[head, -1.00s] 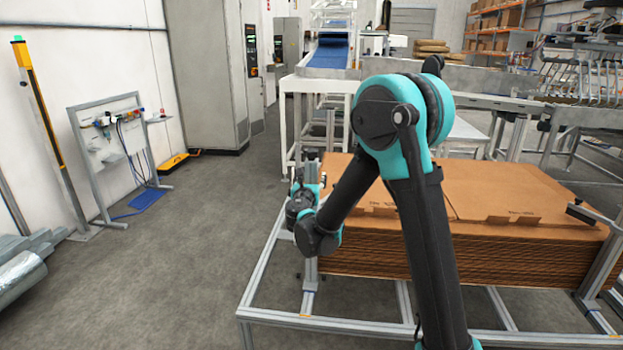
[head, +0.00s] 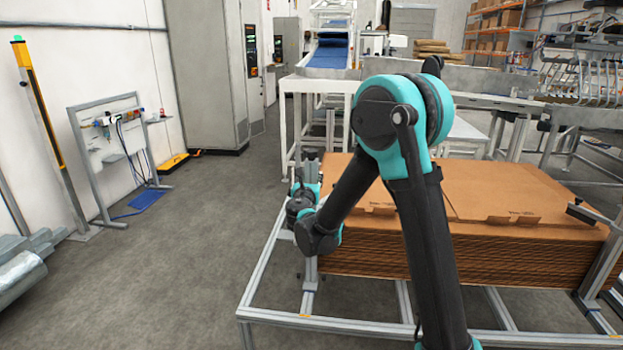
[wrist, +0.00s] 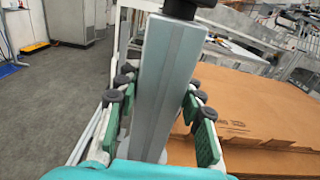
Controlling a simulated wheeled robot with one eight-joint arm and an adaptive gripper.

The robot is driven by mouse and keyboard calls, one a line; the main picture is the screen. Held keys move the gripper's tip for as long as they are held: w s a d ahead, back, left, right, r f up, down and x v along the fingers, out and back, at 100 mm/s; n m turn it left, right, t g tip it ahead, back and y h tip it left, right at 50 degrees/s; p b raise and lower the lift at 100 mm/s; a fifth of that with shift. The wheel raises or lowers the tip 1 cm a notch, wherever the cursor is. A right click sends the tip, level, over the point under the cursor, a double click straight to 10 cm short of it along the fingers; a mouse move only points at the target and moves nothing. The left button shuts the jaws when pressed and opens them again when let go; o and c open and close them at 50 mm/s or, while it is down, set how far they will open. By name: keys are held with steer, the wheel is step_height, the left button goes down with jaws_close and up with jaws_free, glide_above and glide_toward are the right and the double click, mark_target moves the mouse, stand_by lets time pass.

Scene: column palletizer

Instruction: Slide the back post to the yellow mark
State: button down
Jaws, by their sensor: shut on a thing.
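The back post, a grey metal upright, stands between the green-padded fingers of my gripper (wrist: 158,125) in the wrist view. Its broad face (wrist: 170,75) fills the middle of that view, with a dark knob at its top. My gripper is shut on the post. In the head view my gripper (head: 305,185) is at the left end of the cardboard stack, partly hidden by my wrist. The post's lower part (head: 310,271) shows below my wrist. A small orange-yellow mark (head: 305,316) is on the front rail; I cannot tell whether others are hidden.
A stack of flat brown cardboard (head: 480,215) lies on the metal frame (head: 262,268), just right of the post. Another post with a bracket (head: 598,262) stands at the stack's right end. A conveyor (head: 500,82) runs behind. The grey floor (head: 190,250) at left is clear.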

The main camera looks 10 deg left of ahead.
steer(key=s, duration=1.2)
steer(key=shift+s+a, duration=0.2)
steer(key=c, duration=1)
jaws_free()
steer(key=shift+o, duration=0.2)
steer(key=s, duration=1.2)
steer(key=shift+a, duration=0.2)
